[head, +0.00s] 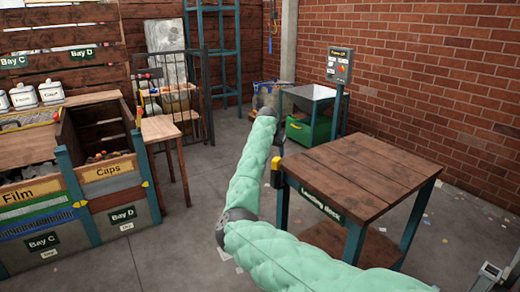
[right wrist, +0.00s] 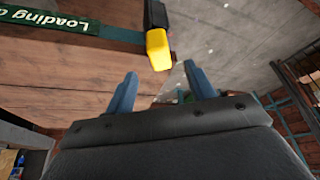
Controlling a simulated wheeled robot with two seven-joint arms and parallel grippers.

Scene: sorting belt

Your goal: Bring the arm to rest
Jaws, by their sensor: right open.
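My right arm (head: 247,175) in green padded covering comes in from the bottom right of the head view and reaches up the middle, left of the loading dock table. Its gripper (head: 268,93) is small and hard to make out at the far end. In the right wrist view, the two blue fingers of my right gripper (right wrist: 160,70) stand wide apart, with nothing held between them. My left gripper is in neither view.
The wooden loading dock table (head: 375,170) stands right of my arm, with a yellow piece (head: 276,170) at its corner. Film and Caps bays (head: 108,170) are at left. A grey-topped stand (head: 312,92) with a green bin (head: 308,130) is behind.

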